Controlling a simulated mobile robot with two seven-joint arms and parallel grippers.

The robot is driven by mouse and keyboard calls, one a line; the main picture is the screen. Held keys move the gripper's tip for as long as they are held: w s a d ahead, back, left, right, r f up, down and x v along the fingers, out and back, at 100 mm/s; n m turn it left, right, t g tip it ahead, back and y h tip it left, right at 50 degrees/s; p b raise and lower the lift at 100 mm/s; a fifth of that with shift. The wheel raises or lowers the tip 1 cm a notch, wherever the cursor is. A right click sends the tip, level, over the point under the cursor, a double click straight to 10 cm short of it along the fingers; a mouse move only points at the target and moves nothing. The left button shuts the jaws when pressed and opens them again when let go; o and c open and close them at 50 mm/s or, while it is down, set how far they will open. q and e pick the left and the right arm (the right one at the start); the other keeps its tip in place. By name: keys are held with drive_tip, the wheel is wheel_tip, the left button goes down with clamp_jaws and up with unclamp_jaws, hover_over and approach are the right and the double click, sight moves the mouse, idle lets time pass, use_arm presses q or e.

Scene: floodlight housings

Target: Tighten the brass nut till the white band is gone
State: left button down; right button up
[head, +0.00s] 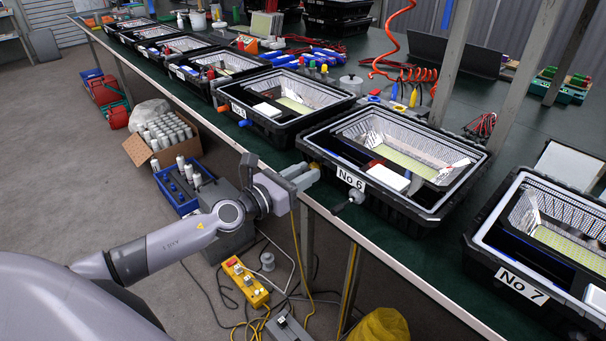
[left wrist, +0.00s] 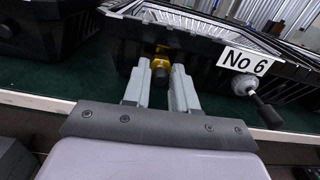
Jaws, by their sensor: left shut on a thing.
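The floodlight housing No 6 (head: 430,205) stands on the bench, its front wall facing me. The brass nut (left wrist: 160,66) sits on a dark fitting low on that wall, left of the No 6 label (left wrist: 245,61). My left gripper (head: 312,172) reaches in from the left at the bench edge. In the left wrist view its two fingers (left wrist: 161,78) stand on either side of the nut, shut on it. The fingers hide part of the nut. I cannot make out a white band. My right gripper is not in view.
A grey fitting with a black tail (left wrist: 243,84) sticks out right of the nut, below the label. Housing No 7 (head: 510,279) stands to the right, and another housing (head: 265,121) to the left. A yellow power strip (head: 245,280) and cables lie on the floor.

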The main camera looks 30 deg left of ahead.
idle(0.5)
use_arm(q)
drive_tip(key=c, duration=0.9)
unclamp_jaws()
drive_tip(key=b+v, duration=0.1)
drive_tip(key=v, duration=0.6)
drive_tip(key=shift+s, duration=0.1)
